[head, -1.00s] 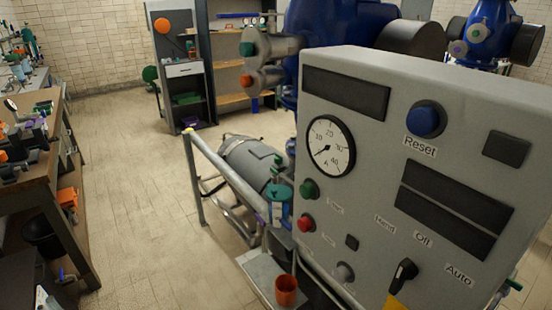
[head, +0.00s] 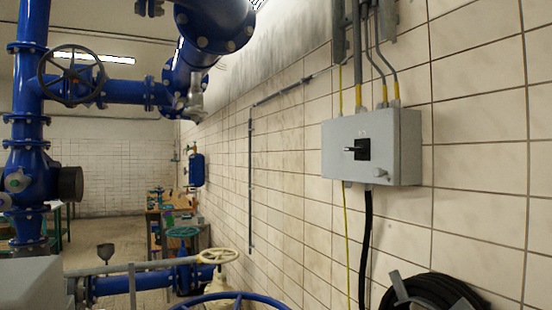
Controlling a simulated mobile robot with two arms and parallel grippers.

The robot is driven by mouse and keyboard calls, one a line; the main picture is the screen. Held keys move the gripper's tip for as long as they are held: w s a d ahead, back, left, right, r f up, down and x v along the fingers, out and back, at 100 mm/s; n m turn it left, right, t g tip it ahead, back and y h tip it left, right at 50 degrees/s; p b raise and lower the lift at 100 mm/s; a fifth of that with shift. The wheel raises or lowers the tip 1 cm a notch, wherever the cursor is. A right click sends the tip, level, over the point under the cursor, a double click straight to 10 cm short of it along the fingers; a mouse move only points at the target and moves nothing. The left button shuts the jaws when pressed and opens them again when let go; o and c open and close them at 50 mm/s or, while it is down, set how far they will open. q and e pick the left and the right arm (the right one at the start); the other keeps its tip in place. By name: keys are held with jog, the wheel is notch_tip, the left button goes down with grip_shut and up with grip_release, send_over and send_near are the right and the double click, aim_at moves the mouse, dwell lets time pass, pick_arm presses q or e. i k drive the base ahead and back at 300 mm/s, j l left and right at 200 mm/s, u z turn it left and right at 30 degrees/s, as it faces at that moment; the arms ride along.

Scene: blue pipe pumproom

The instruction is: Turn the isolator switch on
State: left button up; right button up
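In the head view a grey isolator box (head: 388,146) is fixed to the tiled wall at the right. Its black rotary switch handle (head: 357,149) is on the front face and points sideways, to the left. A small round knob or lock (head: 380,172) sits low on the same face. Yellow-ended cables enter the box from above, and a black cable leaves below. Neither of my grippers is in view.
A coiled black hose (head: 432,292) hangs on the wall at the lower right. Blue pipes with a handwheel (head: 71,76) stand at the left. A workbench (head: 172,222) stands farther back.

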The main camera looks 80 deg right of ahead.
aim_at(360, 150)
jog(key=z, duration=2.95)
